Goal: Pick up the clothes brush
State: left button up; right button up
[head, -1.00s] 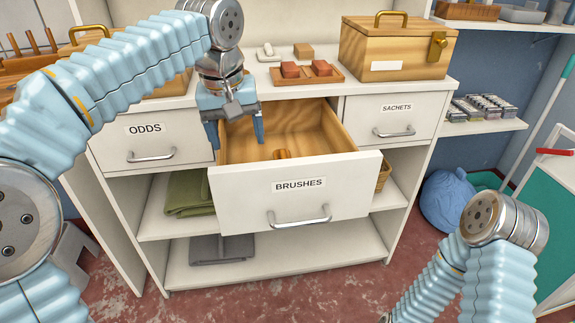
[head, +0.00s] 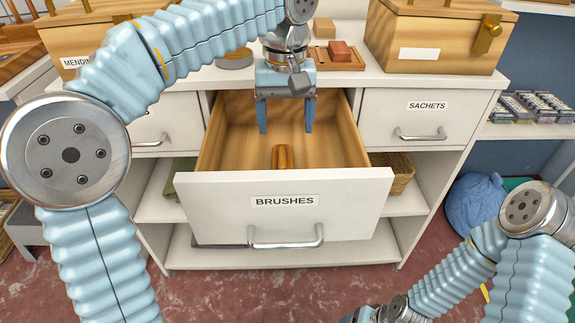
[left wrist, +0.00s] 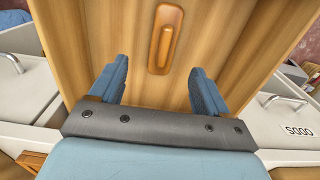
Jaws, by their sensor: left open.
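The clothes brush (head: 283,157) is a small brown wooden piece lying in the open drawer labelled BRUSHES (head: 284,203), near its front panel. In the left wrist view the brush (left wrist: 165,40) shows whole, long and narrow with a raised grip, on the bare drawer floor. My left gripper (head: 286,128) points down over the drawer, behind and above the brush, its blue fingers apart. In the left wrist view its fingers (left wrist: 158,88) are open and empty, and the brush lies beyond their tips, roughly between their lines. The right gripper is not clearly visible.
Closed drawers flank the open one, with SACHETS (head: 424,119) at right. A wooden chest (head: 435,38), a tray with red blocks (head: 335,53) and a round tin (head: 235,59) stand on the counter. A wicker basket (head: 393,172) sits on the shelf below.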

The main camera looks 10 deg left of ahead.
aim_at(283, 156)
pick_arm(q)
notch_tip(283, 156, down, 4)
jog(key=shift+f+b, duration=0.2)
jog(key=shift+b, duration=0.1)
jog(key=f, duration=0.5)
jog(key=shift+a+f+b, duration=0.2)
jog(key=shift+a+b, duration=0.2)
jog(key=c, duration=1.3)
